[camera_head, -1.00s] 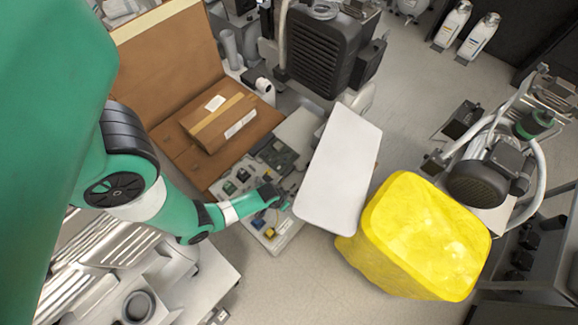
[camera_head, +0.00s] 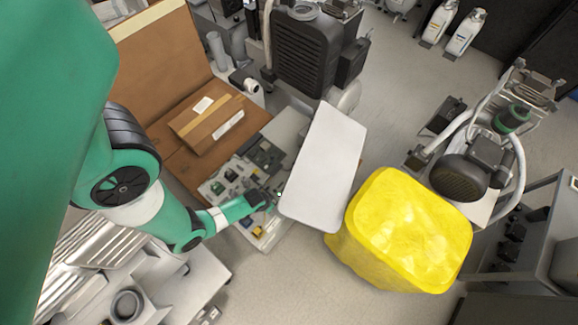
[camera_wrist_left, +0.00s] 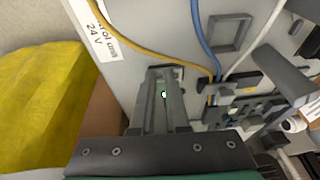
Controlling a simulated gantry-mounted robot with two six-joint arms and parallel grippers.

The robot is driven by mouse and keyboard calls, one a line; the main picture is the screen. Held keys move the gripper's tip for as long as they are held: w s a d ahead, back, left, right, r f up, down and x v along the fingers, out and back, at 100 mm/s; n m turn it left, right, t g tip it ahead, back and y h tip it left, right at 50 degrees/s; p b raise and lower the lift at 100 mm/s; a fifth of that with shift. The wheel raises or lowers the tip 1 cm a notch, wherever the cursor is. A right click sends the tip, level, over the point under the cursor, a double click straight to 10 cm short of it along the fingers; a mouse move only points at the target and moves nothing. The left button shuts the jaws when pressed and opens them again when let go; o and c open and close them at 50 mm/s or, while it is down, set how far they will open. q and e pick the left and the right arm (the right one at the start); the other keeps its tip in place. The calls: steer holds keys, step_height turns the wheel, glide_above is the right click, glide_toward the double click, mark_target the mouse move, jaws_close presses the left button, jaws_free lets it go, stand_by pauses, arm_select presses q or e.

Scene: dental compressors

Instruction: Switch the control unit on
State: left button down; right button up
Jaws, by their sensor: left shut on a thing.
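The control unit (camera_head: 222,187) is an open case with boards and wiring, and its pale lid (camera_head: 322,165) stands open on the right. My left gripper (camera_head: 272,197) reaches into it from the left, close to the lid's lower left edge. In the left wrist view the gripper (camera_wrist_left: 165,80) is shut at the panel (camera_wrist_left: 135,50), on a small switch that the fingers mostly hide. A small green light (camera_wrist_left: 163,95) shows between the fingers. A white label (camera_wrist_left: 97,33) with "24 V" is to the left. My right gripper is not in view.
A yellow bin (camera_head: 405,230) stands right of the lid. Cardboard boxes (camera_head: 205,120) lie behind the control unit. A black compressor (camera_head: 305,50) is at the back and another machine (camera_head: 470,170) at the right. In the wrist view, yellow, blue and white wires (camera_wrist_left: 203,40) run close to the fingers.

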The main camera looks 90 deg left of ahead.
arm_select(q)
steer(key=shift+s+f, duration=0.1)
steer(key=shift+f, duration=0.15)
steer(key=shift+r+p, duration=0.25)
steer(key=shift+p, duration=0.05)
steer(key=r+p, duration=0.4)
steer(key=r, duration=0.1)
steer(key=shift+a+p, duration=0.4)
steer(key=d+r+p, duration=0.4)
steer(key=r+p, duration=0.2)
steer(key=r, duration=0.2)
steer(key=shift+s+r, duration=0.25)
steer(key=shift+s, duration=0.1)
